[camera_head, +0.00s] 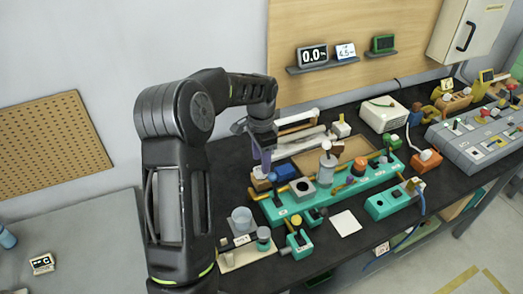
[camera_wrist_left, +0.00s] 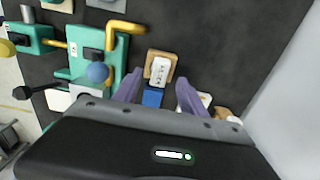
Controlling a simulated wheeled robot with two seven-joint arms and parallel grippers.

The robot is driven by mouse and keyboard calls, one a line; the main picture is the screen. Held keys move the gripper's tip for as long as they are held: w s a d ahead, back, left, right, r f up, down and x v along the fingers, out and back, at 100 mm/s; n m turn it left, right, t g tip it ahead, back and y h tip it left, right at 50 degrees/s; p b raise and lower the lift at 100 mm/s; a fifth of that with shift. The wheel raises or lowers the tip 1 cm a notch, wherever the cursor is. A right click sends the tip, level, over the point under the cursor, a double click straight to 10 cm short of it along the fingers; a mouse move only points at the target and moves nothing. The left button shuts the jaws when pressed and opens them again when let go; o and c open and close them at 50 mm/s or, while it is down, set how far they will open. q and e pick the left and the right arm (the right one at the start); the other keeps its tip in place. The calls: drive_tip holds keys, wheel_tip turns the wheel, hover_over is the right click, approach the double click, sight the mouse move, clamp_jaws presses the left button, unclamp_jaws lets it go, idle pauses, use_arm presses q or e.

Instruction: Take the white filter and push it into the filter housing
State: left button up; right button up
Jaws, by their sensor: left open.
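What looks like the white filter, a small white block with dark marks (camera_wrist_left: 160,70), sits in a wooden holder (camera_wrist_left: 151,54) in the left wrist view. My left gripper (camera_wrist_left: 159,78) is open, with its purple fingers on either side of the block's near end; I cannot tell whether they touch it. A blue block (camera_wrist_left: 152,97) lies just below it, between the fingers. I cannot tell which part is the filter housing. My right gripper is not in view.
The teal unit carries a grey block with a dark opening (camera_head: 302,188), a cylinder (camera_head: 326,168) and yellow handles. A blue ball knob (camera_wrist_left: 97,72) stands left of the fingers.

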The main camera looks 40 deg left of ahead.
use_arm(q)
drive_tip(key=shift+f+p, duration=0.4)
drive_tip(key=shift+f, duration=1.8)
drive_tip(key=shift+c, duration=0.2)
clamp_jaws()
drive_tip(key=c, duration=0.6)
unclamp_jaws()
clamp_jaws()
drive_tip(key=shift+r+p, duration=0.4)
drive_tip(key=shift+r, duration=0.4)
drive_tip(key=shift+r+p, duration=0.4)
drive_tip(key=shift+r, duration=1.5)
